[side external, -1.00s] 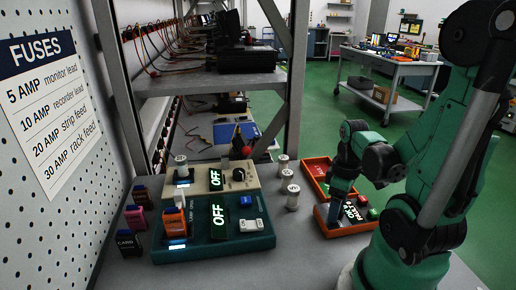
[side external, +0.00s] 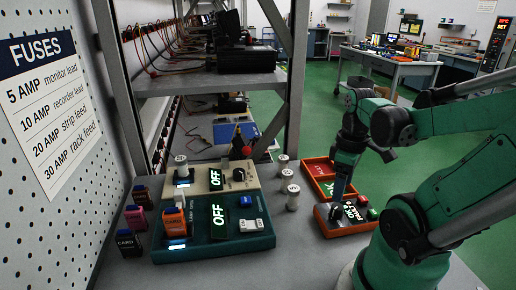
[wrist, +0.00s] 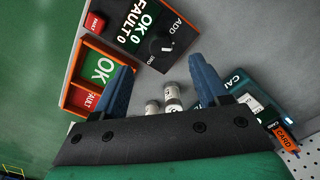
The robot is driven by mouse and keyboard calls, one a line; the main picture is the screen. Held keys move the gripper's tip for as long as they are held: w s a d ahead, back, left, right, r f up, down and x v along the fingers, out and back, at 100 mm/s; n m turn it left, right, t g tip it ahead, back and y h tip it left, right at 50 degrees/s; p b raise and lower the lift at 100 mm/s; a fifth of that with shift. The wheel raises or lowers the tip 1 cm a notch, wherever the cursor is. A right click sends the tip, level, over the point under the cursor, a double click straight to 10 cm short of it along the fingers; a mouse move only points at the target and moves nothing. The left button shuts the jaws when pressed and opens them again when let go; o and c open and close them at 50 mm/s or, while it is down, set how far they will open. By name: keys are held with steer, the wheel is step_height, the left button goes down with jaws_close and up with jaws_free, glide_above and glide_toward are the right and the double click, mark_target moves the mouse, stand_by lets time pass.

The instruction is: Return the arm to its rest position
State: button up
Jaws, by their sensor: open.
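My gripper (side external: 339,194) hangs at the counter's right side, by the orange-edged counter box (side external: 327,221), in the side external view. In the wrist view its two blue fingers (wrist: 163,78) are spread apart with nothing held between them. The counter box shows in the wrist view with a dark knob (wrist: 161,46), a red button (wrist: 94,23) and a display (wrist: 133,22) reading OK 0 and FAULT 0. In the side external view, the gripper hides part of this box. I cannot tell whether the fingertips touch it.
An orange tray (side external: 317,165) with OK and FAULT sections lies behind the box. Several metal cylinders (side external: 292,197) stand left of it. A teal unit (side external: 262,241) and a beige unit (side external: 217,178) both read OFF. Coloured cards (side external: 128,243) stand at left. A shelf rack (side external: 210,82) rises behind.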

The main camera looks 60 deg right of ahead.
steer(key=w+a+r+t, duration=0.2)
steer(key=w+a+t, duration=0.1)
steer(key=w+a, duration=0.3)
steer(key=w+a+r+t, duration=0.2)
steer(key=w+a+t, duration=0.2)
steer(key=w+a, duration=0.3)
steer(key=shift+a+r, duration=0.35)
steer(key=shift+a, duration=0.25)
